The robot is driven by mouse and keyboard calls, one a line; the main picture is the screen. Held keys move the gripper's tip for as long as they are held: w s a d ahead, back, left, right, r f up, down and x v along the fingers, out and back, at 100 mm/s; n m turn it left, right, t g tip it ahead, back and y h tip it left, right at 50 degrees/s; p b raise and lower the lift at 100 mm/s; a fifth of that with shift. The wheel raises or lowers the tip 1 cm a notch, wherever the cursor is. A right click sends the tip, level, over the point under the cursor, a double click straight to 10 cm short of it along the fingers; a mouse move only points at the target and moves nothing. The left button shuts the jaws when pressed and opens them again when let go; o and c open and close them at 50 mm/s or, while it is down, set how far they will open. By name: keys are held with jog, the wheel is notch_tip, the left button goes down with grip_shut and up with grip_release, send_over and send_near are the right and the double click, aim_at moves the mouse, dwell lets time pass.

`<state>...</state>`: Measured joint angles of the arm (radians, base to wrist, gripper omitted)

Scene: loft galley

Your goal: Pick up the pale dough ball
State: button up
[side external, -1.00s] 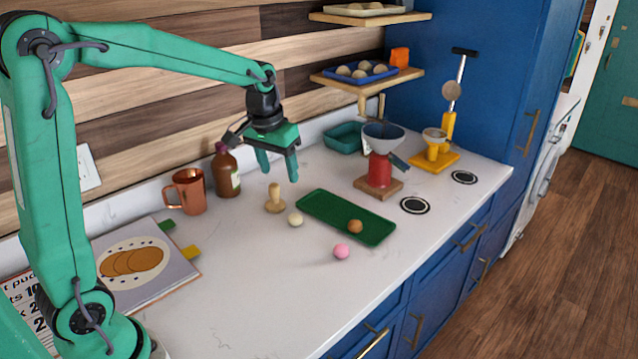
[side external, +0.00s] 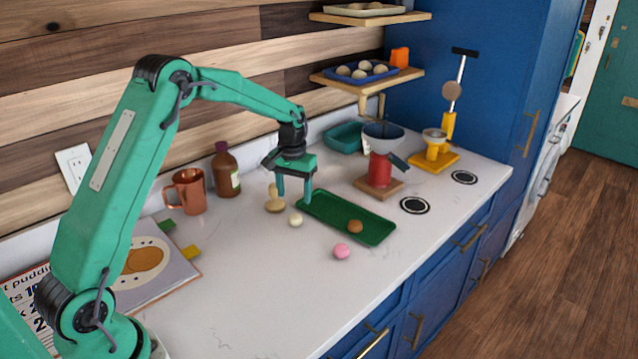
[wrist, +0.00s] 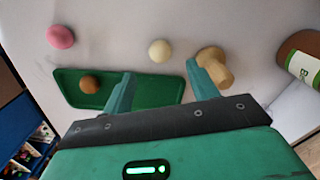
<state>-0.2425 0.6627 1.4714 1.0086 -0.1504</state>
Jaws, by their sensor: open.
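The pale dough ball (side external: 296,219) sits on the white counter, just left of the green tray (side external: 374,237). It also shows in the wrist view (wrist: 160,51), beyond my fingertips and roughly between their lines. My gripper (side external: 294,200) is open and empty, pointing down above the counter, close to the ball and the near-left end of the tray. In the wrist view my two fingers (wrist: 158,82) are spread apart, with one overlapping the wooden stamp (wrist: 214,67) and the other overlapping the tray.
A brown ball (side external: 355,227) lies on the tray and a pink ball (side external: 341,251) on the counter in front. The wooden stamp (side external: 275,200) stands close beside my gripper. A brown bottle (side external: 226,170) and copper mug (side external: 188,191) stand by the wall.

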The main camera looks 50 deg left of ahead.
aim_at(295, 221)
jog(key=shift+f, duration=1.3)
jog(key=shift+f, duration=2.6)
jog(key=shift+c, duration=0.2)
jog(key=c, duration=1)
